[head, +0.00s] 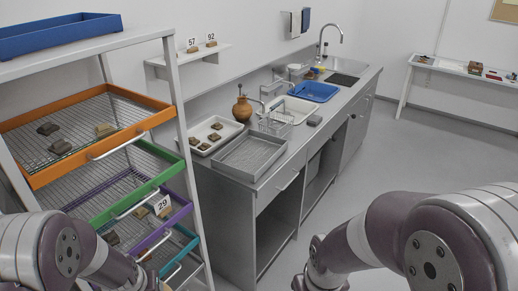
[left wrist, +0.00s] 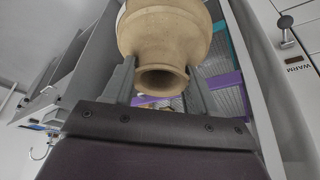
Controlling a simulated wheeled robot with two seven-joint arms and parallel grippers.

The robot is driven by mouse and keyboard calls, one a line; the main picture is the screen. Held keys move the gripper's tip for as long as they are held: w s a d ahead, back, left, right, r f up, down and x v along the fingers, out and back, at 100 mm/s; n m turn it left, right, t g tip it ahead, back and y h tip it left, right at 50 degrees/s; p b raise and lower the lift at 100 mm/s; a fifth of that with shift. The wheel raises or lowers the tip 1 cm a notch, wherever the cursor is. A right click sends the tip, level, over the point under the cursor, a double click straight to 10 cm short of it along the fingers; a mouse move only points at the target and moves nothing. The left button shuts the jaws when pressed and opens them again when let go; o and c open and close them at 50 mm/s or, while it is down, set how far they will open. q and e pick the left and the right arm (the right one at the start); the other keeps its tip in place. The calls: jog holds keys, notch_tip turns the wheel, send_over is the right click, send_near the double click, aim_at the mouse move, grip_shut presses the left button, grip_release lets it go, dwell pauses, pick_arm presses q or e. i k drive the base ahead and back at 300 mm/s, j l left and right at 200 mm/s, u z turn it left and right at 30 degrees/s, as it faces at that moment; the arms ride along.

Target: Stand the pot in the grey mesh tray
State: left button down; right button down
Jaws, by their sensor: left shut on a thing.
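In the left wrist view, a tan pot (left wrist: 165,32) with a rounded body, narrow neck and flared round mouth is between the fingers of my left gripper (left wrist: 159,78). The gripper is shut on its neck, and the mouth faces the camera. The far side of the pot is hidden. The grey mesh tray (head: 250,153) lies on the front of the metal counter in the head view and looks empty. My left gripper and the held pot are out of the head view. My right gripper is not in view; only my right arm shows.
A white tray (head: 197,134) with several sherds lies left of the mesh tray. A brown jug (head: 242,108), a wire rack (head: 276,123) and a blue basin (head: 314,91) stand behind. A shelf rack with an orange drawer (head: 37,178) is at left. The floor at right is clear.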

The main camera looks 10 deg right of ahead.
aim_at(251, 155)
jog(key=i+l+z, duration=0.15)
jog(key=z, duration=0.25)
jog(key=i+l+z, duration=0.2)
jog(key=z, duration=0.15)
jog(key=i+l+z, duration=0.2)
jog(key=z, duration=0.2)
jog(key=i+l+z, duration=0.1)
jog(key=i+z, duration=0.15)
jog(key=z, duration=0.15)
jog(key=i+l+u, duration=0.1)
jog(key=i+u, duration=0.25)
jog(key=i+l+u, duration=0.45)
jog(key=i+u, duration=0.2)
